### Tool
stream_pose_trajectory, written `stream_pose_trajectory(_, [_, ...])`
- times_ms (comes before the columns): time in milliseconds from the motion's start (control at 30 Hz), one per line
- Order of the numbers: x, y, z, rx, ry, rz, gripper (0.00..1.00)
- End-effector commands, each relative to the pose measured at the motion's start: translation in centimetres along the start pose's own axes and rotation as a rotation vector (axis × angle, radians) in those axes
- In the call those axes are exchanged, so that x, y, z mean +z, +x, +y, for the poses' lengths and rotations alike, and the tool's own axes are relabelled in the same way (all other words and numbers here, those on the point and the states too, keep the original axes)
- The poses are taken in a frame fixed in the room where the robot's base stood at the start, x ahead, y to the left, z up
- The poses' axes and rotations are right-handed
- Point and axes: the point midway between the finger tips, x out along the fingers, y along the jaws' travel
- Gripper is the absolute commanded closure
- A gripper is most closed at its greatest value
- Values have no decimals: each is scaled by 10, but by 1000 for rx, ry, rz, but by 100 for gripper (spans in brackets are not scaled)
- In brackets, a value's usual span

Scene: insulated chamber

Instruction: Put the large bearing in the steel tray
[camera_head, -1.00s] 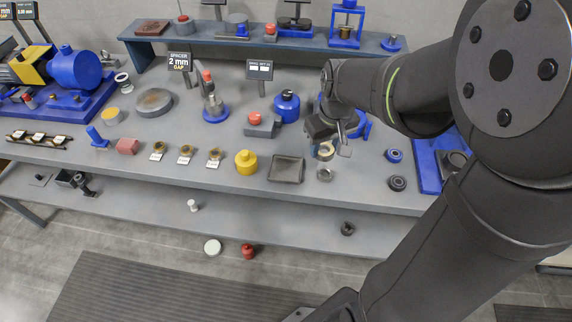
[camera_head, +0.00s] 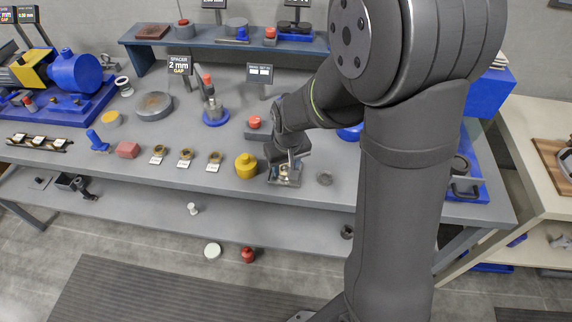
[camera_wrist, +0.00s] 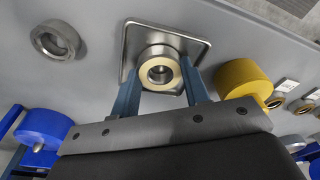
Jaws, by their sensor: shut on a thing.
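The large bearing (camera_wrist: 160,74), a brass-coloured ring with a hole, is between the two fingers of my gripper (camera_wrist: 162,86). The fingers are shut on its sides. The square steel tray (camera_wrist: 203,44) lies beyond it on the bench, and in the wrist view the bearing overlaps the tray's middle. I cannot tell whether the bearing touches the tray floor. In the head view my gripper (camera_head: 285,168) is over the tray (camera_head: 273,181), partly hiding it and the bearing.
A yellow weight (camera_head: 246,166) stands close to the tray's left. A small grey ring (camera_head: 325,178) lies to its right and shows in the wrist view too (camera_wrist: 55,40). A red-topped block (camera_head: 255,122) is behind. The bench's front edge is near.

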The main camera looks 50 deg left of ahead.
Motion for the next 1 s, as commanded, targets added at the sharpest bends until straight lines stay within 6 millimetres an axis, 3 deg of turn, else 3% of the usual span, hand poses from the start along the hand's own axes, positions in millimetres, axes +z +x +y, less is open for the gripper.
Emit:
stream_pose_trajectory(267, [0, 2, 0, 0, 0, 0, 86])
stream_pose_trajectory(300, [0, 3, 0, 0, 0, 0, 56])
stream_pose_trajectory(333, [0, 2, 0, 0, 0, 0, 50])
stream_pose_trajectory(733, [-1, -3, 0, 0, 0, 2, 49])
stream_pose_trajectory(1000, [-2, -46, 0, 1, 0, 7, 49])
